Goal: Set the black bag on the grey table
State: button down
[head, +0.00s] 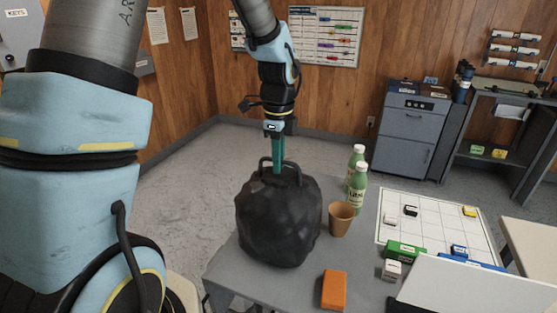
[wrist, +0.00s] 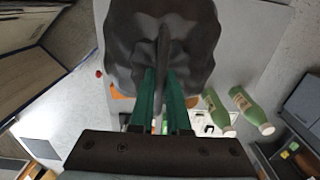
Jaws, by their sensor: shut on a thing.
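The black bag (head: 278,222) is lumpy and upright, with loop handles on top. It is over the near-left part of the grey table (head: 300,280) in the head view. I cannot tell whether its base touches the tabletop or hangs just above it. My gripper (head: 278,168) points down from above, its green fingers shut on the bag's handle. In the wrist view the bag (wrist: 165,40) fills the top middle, with the handle between the fingers (wrist: 163,85). The bag hides its own underside and part of the table.
A brown cup (head: 341,218) and two green bottles (head: 356,185) stand close right of the bag. An orange block (head: 334,289) lies in front. A white gridded board (head: 440,222) with small blocks covers the table's right. Grey cabinets (head: 408,130) stand behind.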

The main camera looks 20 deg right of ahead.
jog(key=c, duration=0.9)
grip_release()
notch_tip(320, 180, up, 12)
jog(key=b, duration=0.2)
jog(key=s+a+f+n, duration=0.1)
jog(key=a+f+n, duration=0.2)
jog(key=a+n, duration=0.5)
jog(key=s+a+f+n+t, duration=0.1)
jog(key=a+f+n, duration=0.3)
jog(key=a+n, duration=0.4)
jog(key=s+a+f+n, duration=0.2)
jog(key=a+f+n, duration=0.2)
jog(key=a+n, duration=0.5)
jog(key=shift+s+a+t, duration=0.25)
jog(key=shift+a+t, duration=0.05)
jog(key=shift+a, duration=0.3)
